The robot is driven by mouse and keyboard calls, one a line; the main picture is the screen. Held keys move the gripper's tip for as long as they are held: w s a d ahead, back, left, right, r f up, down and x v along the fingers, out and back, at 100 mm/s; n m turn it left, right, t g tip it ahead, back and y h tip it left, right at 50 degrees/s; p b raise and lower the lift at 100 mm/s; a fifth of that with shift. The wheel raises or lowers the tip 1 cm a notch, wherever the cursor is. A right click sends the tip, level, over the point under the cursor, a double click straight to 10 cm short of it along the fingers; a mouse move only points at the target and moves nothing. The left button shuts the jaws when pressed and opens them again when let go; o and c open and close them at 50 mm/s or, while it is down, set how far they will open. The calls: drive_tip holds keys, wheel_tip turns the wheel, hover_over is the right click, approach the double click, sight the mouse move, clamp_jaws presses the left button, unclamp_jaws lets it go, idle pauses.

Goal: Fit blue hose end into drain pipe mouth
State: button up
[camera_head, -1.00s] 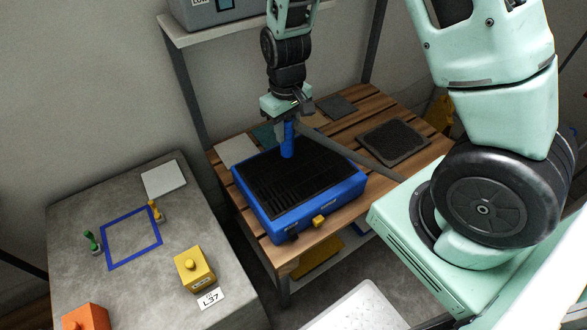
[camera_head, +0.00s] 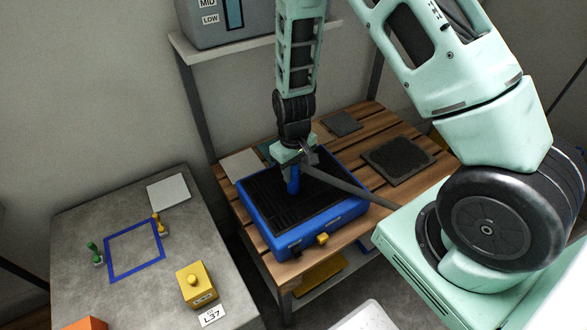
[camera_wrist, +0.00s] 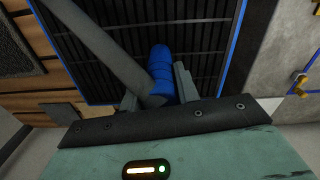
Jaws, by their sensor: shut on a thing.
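The blue hose end (camera_head: 293,183) points down over the black grille top of a blue box (camera_head: 340,222). My gripper (camera_head: 293,166) is shut on it near its upper part. In the wrist view, the blue hose end (camera_wrist: 161,62) extends from between the two grey fingers (camera_wrist: 158,90) over the grille. A grey hose (camera_head: 345,189) runs from it toward the lower right. I cannot tell whether its tip touches the grille. I cannot make out a drain pipe mouth in either view.
The box stands on a slatted wooden bench (camera_head: 415,130) with a dark mat (camera_head: 398,160). A grey table (camera_head: 130,285) at left holds a blue square outline (camera_head: 133,249) and a yellow block (camera_head: 196,288). A grey unit (camera_head: 207,28) sits on the shelf above.

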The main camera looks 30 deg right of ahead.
drive_tip(key=shift+f, duration=0.2)
drive_tip(key=o, duration=0.9)
drive_tip(key=shift+o, duration=0.5)
drive_tip(key=shift+r, duration=0.15)
